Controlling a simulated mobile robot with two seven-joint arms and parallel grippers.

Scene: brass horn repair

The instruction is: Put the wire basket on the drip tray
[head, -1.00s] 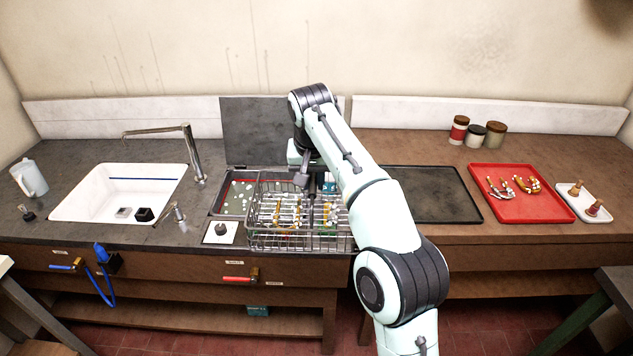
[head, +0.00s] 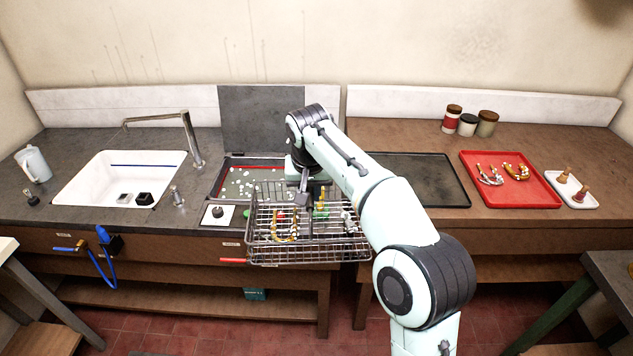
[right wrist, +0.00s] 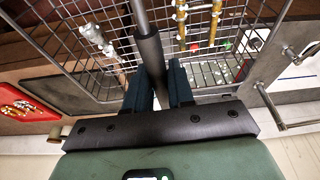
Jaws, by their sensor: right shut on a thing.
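The wire basket (head: 262,247) hangs in the head view in front of the open tank, over the counter's front edge. It holds several brass and silver parts and some green pieces. My right gripper (head: 304,196) is shut on the basket's upright handle bar; the right wrist view shows the bar (right wrist: 146,50) between the fingers (right wrist: 160,88). The black drip tray (head: 425,182) lies flat and empty on the wooden counter to the right, partly hidden by my right arm. It also shows in the right wrist view (right wrist: 75,92). My left gripper is not in view.
The tank (head: 240,180) with its raised lid (head: 255,125) is behind the basket. A red tray (head: 540,191) with brass parts and a white tray (head: 580,200) are right of the drip tray. Jars (head: 468,124) stand behind. A sink (head: 90,190) and taps are left.

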